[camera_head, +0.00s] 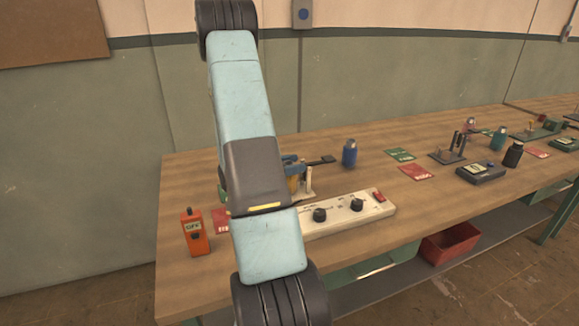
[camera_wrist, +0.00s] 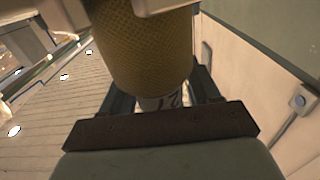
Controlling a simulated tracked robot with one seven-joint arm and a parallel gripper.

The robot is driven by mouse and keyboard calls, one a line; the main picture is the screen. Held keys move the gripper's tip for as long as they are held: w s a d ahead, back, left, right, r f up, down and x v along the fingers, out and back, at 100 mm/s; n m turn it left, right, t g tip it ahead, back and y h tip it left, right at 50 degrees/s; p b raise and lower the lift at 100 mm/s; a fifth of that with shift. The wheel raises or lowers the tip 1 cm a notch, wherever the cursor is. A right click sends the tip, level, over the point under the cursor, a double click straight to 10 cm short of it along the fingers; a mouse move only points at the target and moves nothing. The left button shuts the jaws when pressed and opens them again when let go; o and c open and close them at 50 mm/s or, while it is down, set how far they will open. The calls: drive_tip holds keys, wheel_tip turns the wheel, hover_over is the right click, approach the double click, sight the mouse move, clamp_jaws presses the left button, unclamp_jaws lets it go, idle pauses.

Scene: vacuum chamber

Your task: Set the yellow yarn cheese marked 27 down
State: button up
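The yellow yarn cheese (camera_wrist: 148,50) fills the upper middle of the wrist view, with a woven yellow-brown side. Its pale end (camera_wrist: 163,101) carries a dark, partly hidden marking that looks like 27. The dark fingers of my gripper (camera_wrist: 162,90) stand on both sides of it, and it appears held between them. The contact faces are hidden. In the head view my arm crosses the picture, and I cannot make out my gripper or the cheese there.
A wooden bench (camera_head: 180,263) carries an orange OFF box (camera_head: 195,232), a white control panel (camera_head: 345,214), a blue bottle (camera_head: 349,153) and several instruments at the right. Bare wood shows at the front left. A red bin (camera_head: 449,243) sits on the lower shelf.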

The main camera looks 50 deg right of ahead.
drive_tip(key=shift+o, duration=1)
drive_tip(key=shift+r, duration=0.15)
